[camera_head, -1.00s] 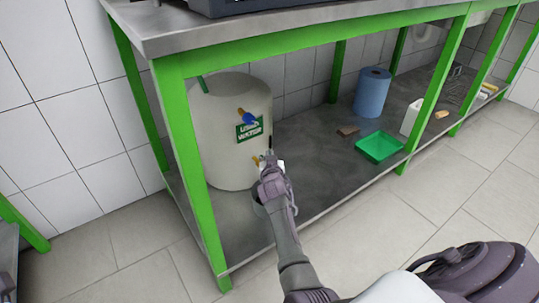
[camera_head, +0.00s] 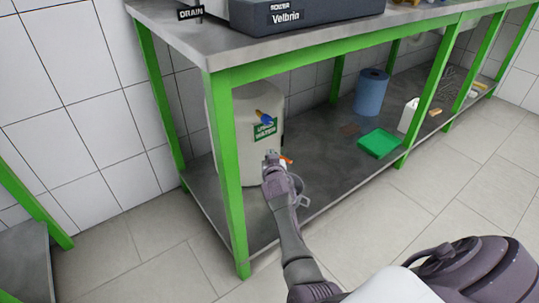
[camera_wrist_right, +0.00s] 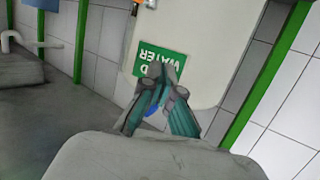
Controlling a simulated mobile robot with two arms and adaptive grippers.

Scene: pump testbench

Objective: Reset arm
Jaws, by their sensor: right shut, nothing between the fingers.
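My right gripper (camera_head: 272,158) reaches in from the lower right and is shut and empty. It is in front of the white used-water tank (camera_head: 238,120) on the lower shelf. In the right wrist view the shut fingers (camera_wrist_right: 158,75) overlap the tank's green label (camera_wrist_right: 172,58); I cannot tell whether they touch it. An orange part (camera_head: 287,159) shows just beside the fingertips in the head view. A small container (camera_head: 299,187) is partly hidden behind my right wrist. My left gripper does not show.
The green-framed bench has a front leg (camera_head: 229,180) left of my arm. On the lower shelf (camera_head: 330,165) are a green tray (camera_head: 380,143), a blue roll (camera_head: 371,92) and a white bottle (camera_head: 408,115). A device marked Velbrin (camera_head: 300,12) stands on top.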

